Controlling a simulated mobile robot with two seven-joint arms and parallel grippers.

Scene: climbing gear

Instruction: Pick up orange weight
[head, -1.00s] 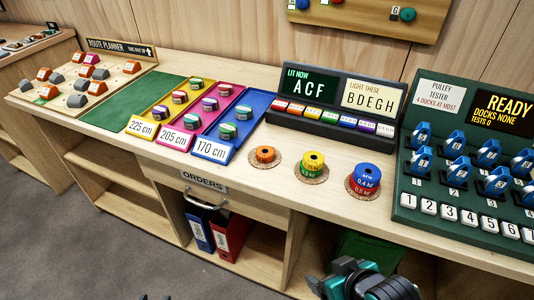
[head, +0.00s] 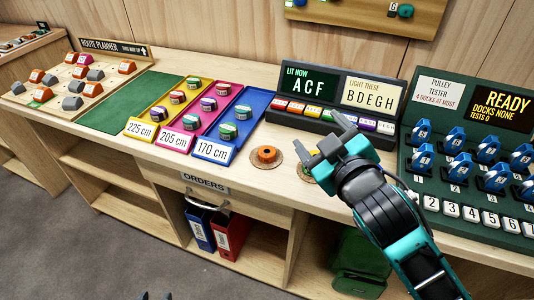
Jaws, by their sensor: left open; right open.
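The orange weight (head: 266,158), a small ring with a hole in its middle, lies on a round cork mat on the wooden counter. My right gripper (head: 320,138) is open and empty, just right of the orange weight and apart from it, above the counter. Its fingers point up and left in the picture.
A weight stack (head: 304,173) is mostly hidden behind my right gripper; the blue-and-red stack is hidden by my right arm. The black lamp panel (head: 295,117) stands behind, the blue tray (head: 255,112) left. The green pulley tester (head: 431,160) is at right.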

